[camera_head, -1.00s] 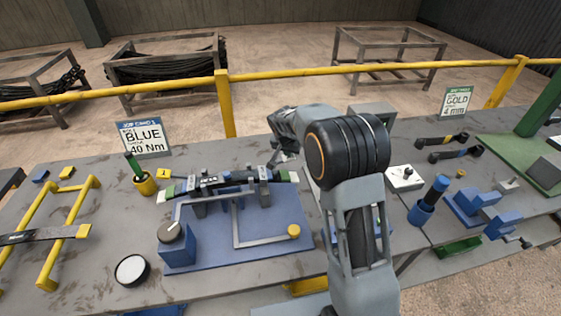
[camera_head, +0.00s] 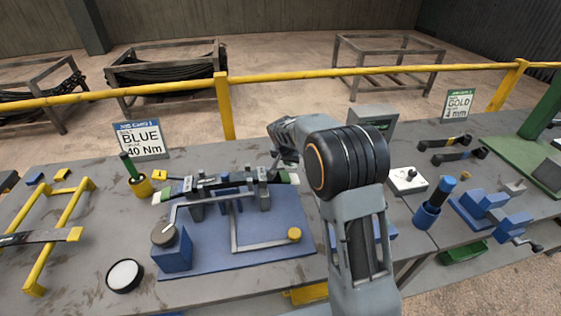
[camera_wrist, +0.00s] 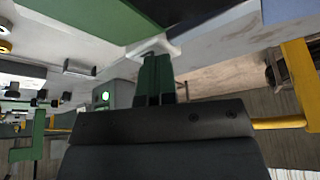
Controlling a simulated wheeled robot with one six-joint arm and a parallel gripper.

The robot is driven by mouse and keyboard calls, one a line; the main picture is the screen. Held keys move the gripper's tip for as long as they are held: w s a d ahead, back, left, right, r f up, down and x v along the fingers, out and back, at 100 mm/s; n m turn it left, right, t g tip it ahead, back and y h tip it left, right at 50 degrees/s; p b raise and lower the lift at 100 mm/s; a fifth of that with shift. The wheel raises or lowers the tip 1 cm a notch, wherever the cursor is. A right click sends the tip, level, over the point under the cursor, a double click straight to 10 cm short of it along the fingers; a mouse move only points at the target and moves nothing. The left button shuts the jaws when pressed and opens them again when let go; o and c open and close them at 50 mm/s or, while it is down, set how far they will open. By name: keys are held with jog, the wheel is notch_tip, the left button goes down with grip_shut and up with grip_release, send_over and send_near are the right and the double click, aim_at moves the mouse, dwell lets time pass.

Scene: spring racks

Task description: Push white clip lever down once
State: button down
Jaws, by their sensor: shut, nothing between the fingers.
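A dark spring bar (camera_head: 225,181) lies across a blue fixture plate (camera_head: 270,228), held by grey brackets. Its ends carry green bands and white clip pieces: the left one (camera_head: 160,197) is in clear view, the right one (camera_head: 294,179) is beside my gripper (camera_head: 287,160). My gripper is above and just behind the right end, partly hidden by my arm. In the wrist view its green-tipped fingers (camera_wrist: 154,58) are together and empty, close to a pale piece (camera_wrist: 172,46) that may be the clip lever. I cannot tell if they touch.
A bent grey rod with a yellow knob (camera_head: 294,234) lies on the plate. A sign reading BLUE 40 Nm (camera_head: 140,140) stands behind. A white switch box (camera_head: 407,181) is to the right.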

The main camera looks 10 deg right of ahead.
notch_tip(320, 180, up, 10)
jog(key=p, duration=0.5)
jog(key=shift+f, duration=0.15)
dwell(0.8)
jog(key=s+r+n+y, duration=0.1)
jog(key=s+r+n, duration=0.2)
jog(key=s, duration=1.2)
jog(key=s+r+n+y, duration=0.1)
jog(key=s+r+n, duration=0.2)
jog(key=s, duration=1.2)
jog(key=shift+s+r+t, duration=0.25)
jog(key=shift+r+t, duration=0.05)
jog(key=shift+d, duration=0.1)
